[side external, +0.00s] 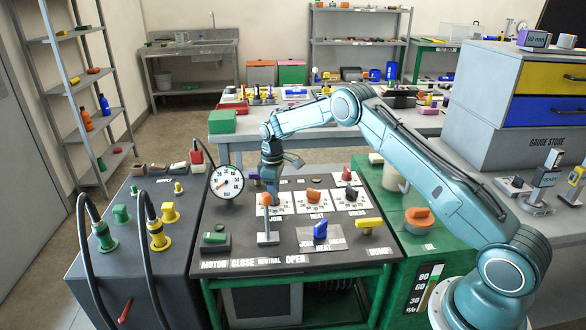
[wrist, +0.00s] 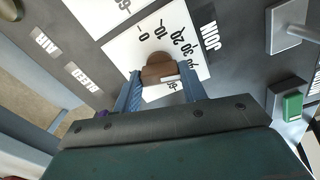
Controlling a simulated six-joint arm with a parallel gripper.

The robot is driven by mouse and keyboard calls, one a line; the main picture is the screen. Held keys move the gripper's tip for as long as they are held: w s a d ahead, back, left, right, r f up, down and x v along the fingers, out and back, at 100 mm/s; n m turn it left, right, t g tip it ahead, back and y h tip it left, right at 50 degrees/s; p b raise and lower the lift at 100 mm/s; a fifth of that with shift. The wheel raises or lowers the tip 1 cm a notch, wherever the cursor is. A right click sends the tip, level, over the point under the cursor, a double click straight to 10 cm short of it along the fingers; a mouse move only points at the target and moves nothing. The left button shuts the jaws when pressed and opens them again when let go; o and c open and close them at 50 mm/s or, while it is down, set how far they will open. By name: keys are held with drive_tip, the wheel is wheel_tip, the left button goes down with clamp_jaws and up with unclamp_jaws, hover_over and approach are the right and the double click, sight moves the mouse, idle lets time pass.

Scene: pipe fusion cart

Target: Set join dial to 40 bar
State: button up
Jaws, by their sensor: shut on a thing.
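The join dial is an orange-brown knob (wrist: 158,68) on a white scale card (wrist: 150,42) marked 0, 10, 20, 30 and on, beside the word JOIN. In the side view the knob (side external: 265,199) sits at the left of the dial row. My gripper (wrist: 161,82) is shut on the knob, one blue finger on each side; it also shows in the side view (side external: 270,192), coming down from above. A pale mark on the knob lies on its near right side, toward the higher numbers. The exact reading is unclear, and the card's near part is partly hidden by my fingers.
HEAT (side external: 313,196) and DRESS (side external: 350,193) dials stand to the right. A round gauge (side external: 226,184) stands at left. A lever (side external: 267,228) and a green switch (side external: 215,238) are in front, with a blue knob (side external: 320,230) and yellow handle (side external: 370,224) further right.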

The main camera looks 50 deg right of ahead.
drive_tip(key=shift+m, duration=1.5)
drive_tip(key=o, duration=1)
drive_tip(key=shift+r, duration=0.2)
drive_tip(key=shift+r, duration=6.75)
